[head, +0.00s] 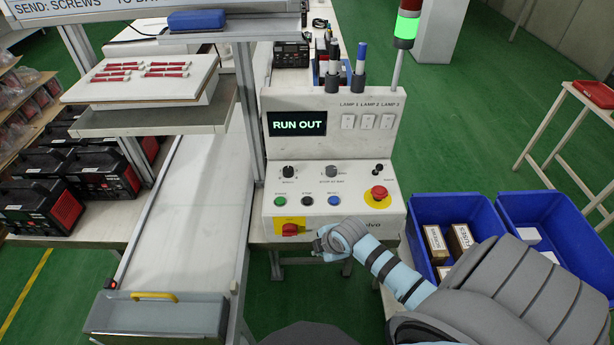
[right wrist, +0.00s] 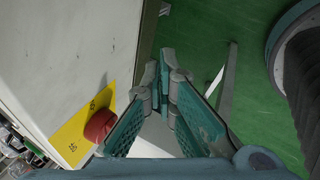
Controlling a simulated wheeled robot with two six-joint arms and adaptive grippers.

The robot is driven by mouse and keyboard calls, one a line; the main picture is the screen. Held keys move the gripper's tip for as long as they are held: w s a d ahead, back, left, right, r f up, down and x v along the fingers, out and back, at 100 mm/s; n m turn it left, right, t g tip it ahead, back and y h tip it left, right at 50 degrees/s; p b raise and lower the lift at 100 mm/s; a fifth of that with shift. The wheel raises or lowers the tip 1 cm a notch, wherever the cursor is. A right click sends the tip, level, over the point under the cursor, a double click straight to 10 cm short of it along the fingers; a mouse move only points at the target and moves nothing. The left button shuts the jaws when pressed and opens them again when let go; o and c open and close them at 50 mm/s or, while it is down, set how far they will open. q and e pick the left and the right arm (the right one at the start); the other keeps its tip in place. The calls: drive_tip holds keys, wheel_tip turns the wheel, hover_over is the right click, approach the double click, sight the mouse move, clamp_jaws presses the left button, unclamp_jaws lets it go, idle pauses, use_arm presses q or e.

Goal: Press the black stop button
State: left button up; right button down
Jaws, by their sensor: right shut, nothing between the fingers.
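The black stop button (head: 307,200) sits on the white control box (head: 258,224), between a green button (head: 280,201) on its left and a blue button (head: 334,200) on its right. It is not visible in the right wrist view. My right gripper (head: 322,244) is at the lower front of the box, below the button row and apart from the black button. In the right wrist view my right gripper (right wrist: 164,70) is shut and empty, with its fingertips together beside the box's white face. My left gripper is not in view.
A red mushroom button (head: 378,193) is at the box's right. A red knob (head: 289,229) on a yellow plate is close left of my right gripper; it also shows in the right wrist view (right wrist: 100,124). Blue bins (head: 424,209) stand right. The display (head: 297,123) reads RUN OUT.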

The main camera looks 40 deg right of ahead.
sight(309, 198)
drive_tip(key=w+r+n, duration=0.1)
drive_tip(key=r, duration=0.3)
drive_tip(key=w+r+n+p, duration=0.1)
drive_tip(key=r+n, duration=0.1)
drive_tip(key=r, duration=0.2)
drive_tip(key=w+r+n+t+p, duration=0.1)
drive_tip(key=w+r+n, duration=0.1)
drive_tip(key=r, duration=0.2)
drive_tip(key=shift+a+r, duration=0.15)
drive_tip(key=shift+r, duration=0.15)
use_arm(q)
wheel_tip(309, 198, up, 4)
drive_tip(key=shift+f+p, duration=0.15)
drive_tip(key=shift+p, duration=0.15)
use_arm(e)
drive_tip(key=w+d+r+n+t, duration=0.1)
drive_tip(key=w+d+r+n, duration=0.3)
drive_tip(key=w+r+n, duration=0.2)
wheel_tip(309, 198, up, 3)
drive_tip(key=shift+w+d+r+n, duration=0.2)
drive_tip(key=shift+w+d+n, duration=0.2)
drive_tip(key=shift+n, duration=0.7)
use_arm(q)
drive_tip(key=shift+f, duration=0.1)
use_arm(e)
drive_tip(key=shift+a+f, duration=0.1)
drive_tip(key=shift+a, duration=0.05)
